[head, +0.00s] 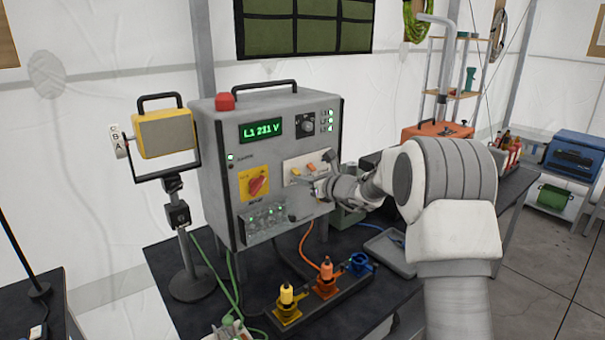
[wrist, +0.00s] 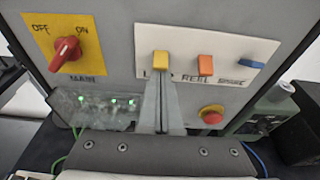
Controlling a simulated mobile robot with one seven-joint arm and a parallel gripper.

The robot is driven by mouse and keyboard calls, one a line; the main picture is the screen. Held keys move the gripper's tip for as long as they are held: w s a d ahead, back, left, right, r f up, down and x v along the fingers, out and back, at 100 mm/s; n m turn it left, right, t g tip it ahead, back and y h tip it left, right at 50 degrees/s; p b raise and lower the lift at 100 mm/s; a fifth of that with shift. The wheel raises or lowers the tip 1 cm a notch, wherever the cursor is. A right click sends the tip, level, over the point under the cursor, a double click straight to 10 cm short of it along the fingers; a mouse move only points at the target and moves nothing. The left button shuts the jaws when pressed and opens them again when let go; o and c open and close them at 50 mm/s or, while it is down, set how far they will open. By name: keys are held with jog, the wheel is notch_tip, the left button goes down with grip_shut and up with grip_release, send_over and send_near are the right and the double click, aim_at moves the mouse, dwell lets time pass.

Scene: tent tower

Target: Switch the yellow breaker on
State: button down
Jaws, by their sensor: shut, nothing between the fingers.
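The yellow breaker (wrist: 160,62) is the left one of three on a white plate (wrist: 183,48) on the grey cabinet's front. It also shows in the head view (head: 295,171). The orange breaker (wrist: 205,65) and the blue breaker (wrist: 251,64) sit to its right. My gripper (wrist: 161,82) is shut and empty, its fingertips just below the yellow breaker, partly covering the label there. I cannot tell whether they touch it. In the head view my gripper (head: 303,181) is in front of the plate's lower part.
A red main knob (wrist: 67,50) on a yellow plate is left of the breakers. A red push button (wrist: 212,114) is below right. Yellow (head: 287,295), orange (head: 326,275) and blue (head: 360,262) connectors stand on the table. A lamp (head: 165,133) stands left of the cabinet.

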aim_at(296, 171)
jog(key=shift+s+d+r+g+h+p, duration=0.15)
jog(key=shift+r+g+h+p, duration=0.7)
jog(key=shift+p, duration=1.95)
jog(key=shift+r+y+p, duration=0.25)
jog(key=shift+r+p, duration=0.35)
jog(key=shift+r, duration=0.1)
